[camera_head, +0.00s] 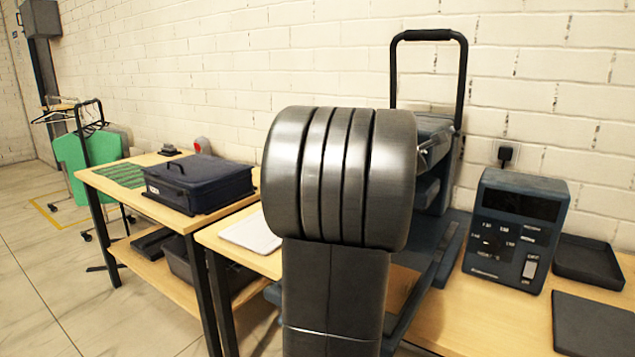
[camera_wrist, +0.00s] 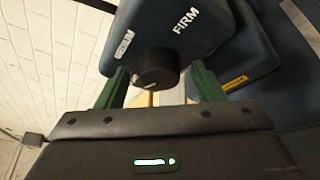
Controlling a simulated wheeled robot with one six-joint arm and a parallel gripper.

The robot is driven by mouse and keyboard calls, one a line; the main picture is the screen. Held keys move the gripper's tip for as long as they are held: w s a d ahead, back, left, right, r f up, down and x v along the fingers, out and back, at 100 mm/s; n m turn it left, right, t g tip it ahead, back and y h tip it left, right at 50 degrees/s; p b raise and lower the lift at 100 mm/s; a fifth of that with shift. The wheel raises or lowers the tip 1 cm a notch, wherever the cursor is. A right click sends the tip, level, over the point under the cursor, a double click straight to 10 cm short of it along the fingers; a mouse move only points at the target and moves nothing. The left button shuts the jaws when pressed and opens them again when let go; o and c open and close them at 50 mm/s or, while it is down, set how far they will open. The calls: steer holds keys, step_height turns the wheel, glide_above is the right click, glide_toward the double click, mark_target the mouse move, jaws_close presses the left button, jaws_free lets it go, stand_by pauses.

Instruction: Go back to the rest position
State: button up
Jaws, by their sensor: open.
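My gripper (camera_wrist: 160,80) shows in the wrist view as two green fingers, spread apart. A round black knob (camera_wrist: 154,68) on a dark blue machine body (camera_wrist: 235,25) marked "FIRM" appears between the fingertips; I cannot tell the depth gap between knob and fingers. Nothing is held. In the head view my own arm fills the middle and hides my gripper. Behind it stands a dark press machine (camera_head: 433,130) with a tall black loop handle, partly hidden by my arm.
Right of the press are a dark control box (camera_head: 515,230) with a display, a small black tray (camera_head: 588,262) and a flat dark plate (camera_head: 597,325). Left are a white folded item (camera_head: 250,233), a navy case (camera_head: 199,183) and a clothes rack (camera_head: 88,150).

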stand_by(0.3)
steer(key=p+v, duration=0.3)
steer(key=v, duration=1.1)
steer(key=w+d+f+m+t+h, duration=0.1)
steer(key=w+f+m+t, duration=0.1)
steer(key=w+m, duration=0.4)
steer(key=w+d+f+m+t+h, duration=0.2)
steer(key=w+m+t, duration=0.1)
steer(key=w+m, duration=0.4)
steer(key=m, duration=0.3)
steer(key=shift+w, duration=0.3)
steer(key=shift+a, duration=0.15)
stand_by(0.4)
